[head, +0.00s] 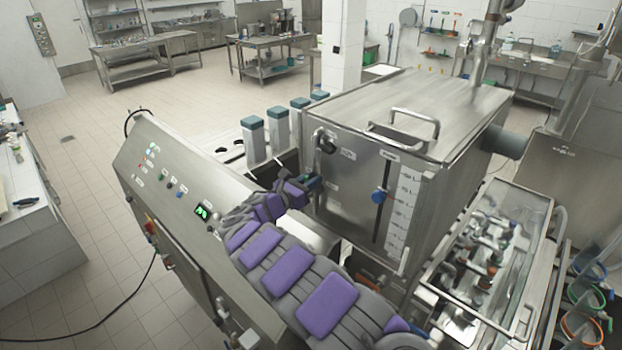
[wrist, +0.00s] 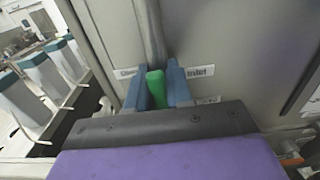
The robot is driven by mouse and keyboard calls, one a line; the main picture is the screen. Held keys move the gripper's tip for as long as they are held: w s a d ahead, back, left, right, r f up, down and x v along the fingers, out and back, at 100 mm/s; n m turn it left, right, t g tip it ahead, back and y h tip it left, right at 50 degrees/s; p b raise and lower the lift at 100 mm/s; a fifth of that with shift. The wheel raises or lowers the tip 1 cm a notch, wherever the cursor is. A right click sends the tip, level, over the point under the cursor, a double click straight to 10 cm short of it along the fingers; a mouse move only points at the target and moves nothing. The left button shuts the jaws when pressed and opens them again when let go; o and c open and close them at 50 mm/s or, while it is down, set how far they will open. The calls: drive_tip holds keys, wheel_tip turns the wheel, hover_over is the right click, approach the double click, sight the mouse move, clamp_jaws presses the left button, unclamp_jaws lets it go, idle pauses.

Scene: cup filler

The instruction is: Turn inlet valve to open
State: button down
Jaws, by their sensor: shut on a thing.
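The inlet valve's green handle (wrist: 155,88) shows in the wrist view, low on the front face of the steel tank (head: 352,185). Its grey stem rises behind it, with a label reading "Inlet" to its right and another label to its left. My gripper (wrist: 157,86) has its two blue fingers on either side of the green handle and is shut on it. In the head view my gripper (head: 312,183) reaches the tank's lower left front; the green handle is mostly hidden there by my arm.
A sloped control panel (head: 185,190) with buttons and a green display stands left of my arm. White cartons (head: 254,138) with teal caps stand behind it. A blue knob (head: 379,196) sits on the tank's slot, right of my gripper. A glass-topped bin (head: 500,235) of parts is at right.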

drive_tip(key=shift+a+f, duration=0.1)
drive_tip(key=shift+f, duration=0.05)
drive_tip(key=c, duration=1.3)
unclamp_jaws()
drive_tip(key=shift+c, duration=0.2)
drive_tip(key=shift+o, duration=1.2)
drive_tip(key=shift+w+a, duration=0.15)
drive_tip(key=shift+a, duration=0.05)
drive_tip(key=shift+s, duration=0.2)
drive_tip(key=b+v, duration=0.2)
drive_tip(key=v, duration=1.5)
drive_tip(key=shift+a+b, duration=0.2)
drive_tip(key=shift+b, duration=0.15)
drive_tip(key=shift+f, duration=0.1)
